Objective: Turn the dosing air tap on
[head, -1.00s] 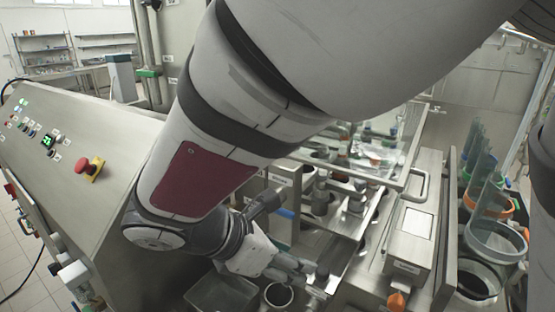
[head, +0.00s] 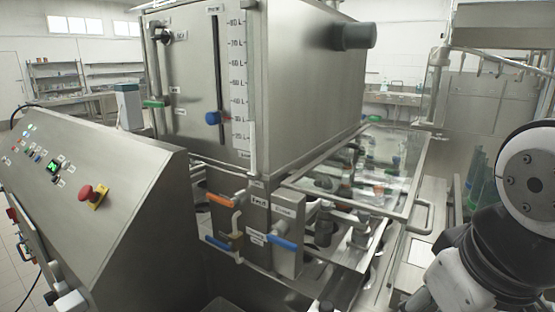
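Several small taps show in the head view on the machine's front, below the big steel tank. One has an orange handle (head: 222,201), one a blue handle (head: 219,243) below it, and another blue handle (head: 282,242) lies to the right on a steel box. A green-handled tap (head: 154,104) is on the tank's left pipe. The labels are too small to tell surely which is the dosing air tap. My arm is at the lower right, apart from these taps. My gripper is not in view.
The steel tank (head: 310,75) with a level scale (head: 237,80) stands in the middle. A sloped control panel (head: 90,200) with a red emergency button (head: 93,194) is at left. A clear hinged cover (head: 365,165) juts out at right. The space before the taps looks free.

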